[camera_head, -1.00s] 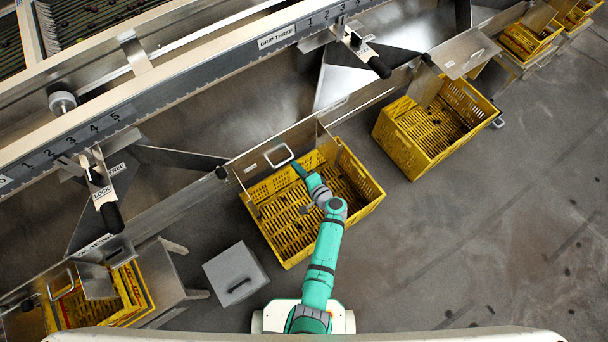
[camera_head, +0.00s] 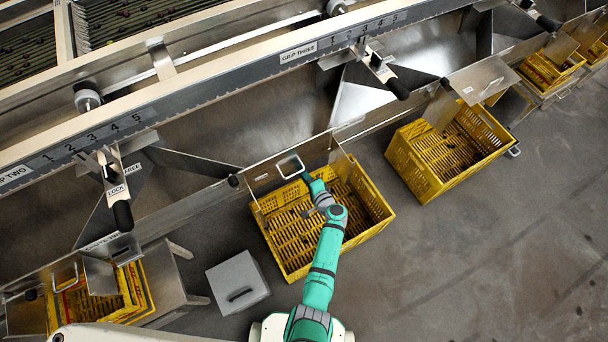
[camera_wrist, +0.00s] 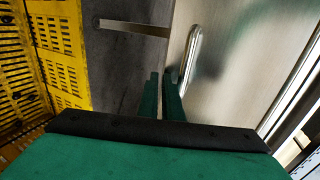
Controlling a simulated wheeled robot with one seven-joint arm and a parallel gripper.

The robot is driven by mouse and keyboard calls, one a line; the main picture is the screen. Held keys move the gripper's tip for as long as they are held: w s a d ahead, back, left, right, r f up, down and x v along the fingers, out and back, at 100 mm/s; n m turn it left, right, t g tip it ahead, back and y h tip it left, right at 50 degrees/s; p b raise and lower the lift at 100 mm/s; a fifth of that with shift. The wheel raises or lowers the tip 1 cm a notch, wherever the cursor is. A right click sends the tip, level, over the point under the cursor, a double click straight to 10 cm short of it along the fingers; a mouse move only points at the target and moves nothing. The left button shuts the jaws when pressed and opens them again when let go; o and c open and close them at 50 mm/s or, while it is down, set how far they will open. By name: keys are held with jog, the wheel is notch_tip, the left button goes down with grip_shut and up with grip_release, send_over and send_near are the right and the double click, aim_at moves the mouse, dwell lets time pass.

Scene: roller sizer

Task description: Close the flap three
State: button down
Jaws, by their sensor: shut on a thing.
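Flap three is a bare metal plate (camera_head: 315,153) below the "GRIP THREE" label, at the chute mouth above the middle yellow crate. Its loop handle (camera_head: 290,166) stands out from its face. My gripper (camera_head: 306,177) is at the lower right end of this handle and is shut on it. In the wrist view, the two green fingers (camera_wrist: 162,88) are close together at the near end of the pale handle (camera_wrist: 190,55). The metal flap face (camera_wrist: 235,60) fills the right of that view. The exact contact is partly hidden by the fingers.
The middle yellow crate (camera_head: 382,218) stands under the flap and my arm. Another yellow crate (camera_head: 420,178) is to the right, under its own flap (camera_head: 483,80). A grey box (camera_head: 238,283) is on the floor at left. The floor at lower right is clear.

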jog(key=shift+w+a+r, duration=0.35)
jog(key=shift+a, duration=0.25)
jog(key=d+f+v, duration=0.1)
jog(key=f+v, duration=0.1)
jog(key=v, duration=1.2)
jog(key=shift+s+d+f, duration=0.25)
jog(key=shift+s, duration=0.25)
